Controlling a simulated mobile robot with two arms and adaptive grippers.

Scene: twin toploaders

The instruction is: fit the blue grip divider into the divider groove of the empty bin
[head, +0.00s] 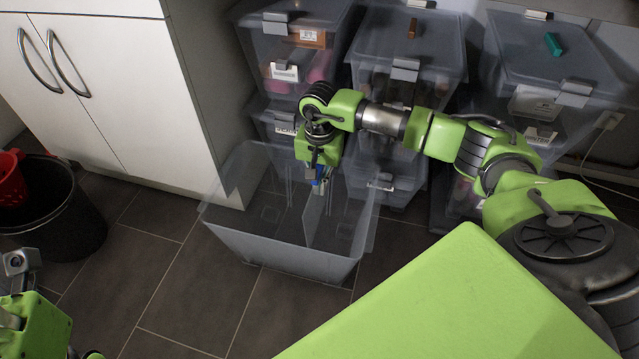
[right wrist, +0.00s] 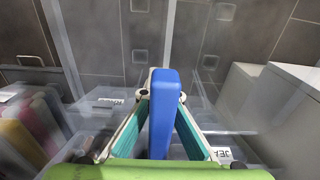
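The empty bin (head: 290,262) is a clear grey tub standing open on the floor in the middle of the head view. My right gripper (head: 318,174) is over its opening, pointing down. It is shut on the blue grip of the divider (head: 317,187), which also shows between the teal finger pads in the right wrist view (right wrist: 160,115). The divider's thin clear panel (head: 313,218) hangs upright inside the bin. I cannot make out the groove or whether the panel sits in it. My left arm shows only partly at the lower left; its fingers cannot be made out.
Stacked clear lidded bins (head: 408,45) with labels stand behind the empty bin. A white cabinet (head: 120,90) is at the left, with a black bucket (head: 55,225) and a red basket (head: 10,180) near it. Tiled floor (head: 190,300) is clear in front.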

